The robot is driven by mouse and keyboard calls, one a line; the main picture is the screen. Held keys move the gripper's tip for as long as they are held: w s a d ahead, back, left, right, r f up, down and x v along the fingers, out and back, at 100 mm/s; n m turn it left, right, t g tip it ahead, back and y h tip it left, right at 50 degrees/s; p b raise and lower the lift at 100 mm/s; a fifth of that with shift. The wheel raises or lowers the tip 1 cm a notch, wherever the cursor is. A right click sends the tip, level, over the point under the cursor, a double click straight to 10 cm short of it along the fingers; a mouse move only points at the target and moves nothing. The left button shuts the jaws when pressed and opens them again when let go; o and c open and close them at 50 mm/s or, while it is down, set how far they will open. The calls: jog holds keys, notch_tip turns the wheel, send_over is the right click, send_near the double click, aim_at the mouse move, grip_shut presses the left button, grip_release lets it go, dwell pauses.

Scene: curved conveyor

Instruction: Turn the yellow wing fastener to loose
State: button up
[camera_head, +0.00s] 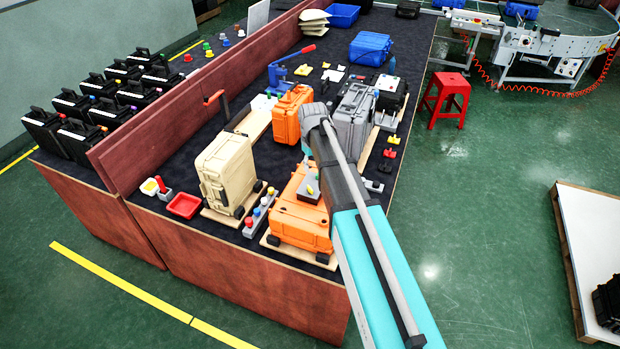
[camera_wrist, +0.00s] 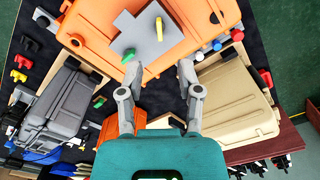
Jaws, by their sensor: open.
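The yellow wing fastener (camera_wrist: 159,29) stands on a grey plate (camera_wrist: 146,35) in the upper middle of the wrist view. A green wing fastener (camera_wrist: 129,55) is on the same plate, to its lower left. The plate lies on an orange case (camera_wrist: 208,25). My gripper (camera_wrist: 159,71) is open and empty; its two fingers are spread apart below the plate in the picture, and neither appears to touch a fastener. In the head view the orange case (camera_head: 291,218) is at the table's near end; my arm hides the gripper there.
A beige case (camera_head: 226,173) stands left of the orange one, with a strip of coloured knobs (camera_head: 256,217) between. A second orange case (camera_head: 291,116) and a grey case (camera_head: 352,117) stand farther back. A red tray (camera_head: 185,206) lies near the left edge.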

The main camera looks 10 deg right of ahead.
aim_at(310, 188)
jog(key=shift+w+a+r+p, duration=0.3)
jog(key=shift+w+r, duration=0.35)
jog(key=shift+w, duration=0.25)
jog(key=shift+f, duration=0.15)
notch_tip(310, 188, down, 14)
jog(key=b, duration=1.4)
jog(key=shift+r, duration=0.25)
grip_shut()
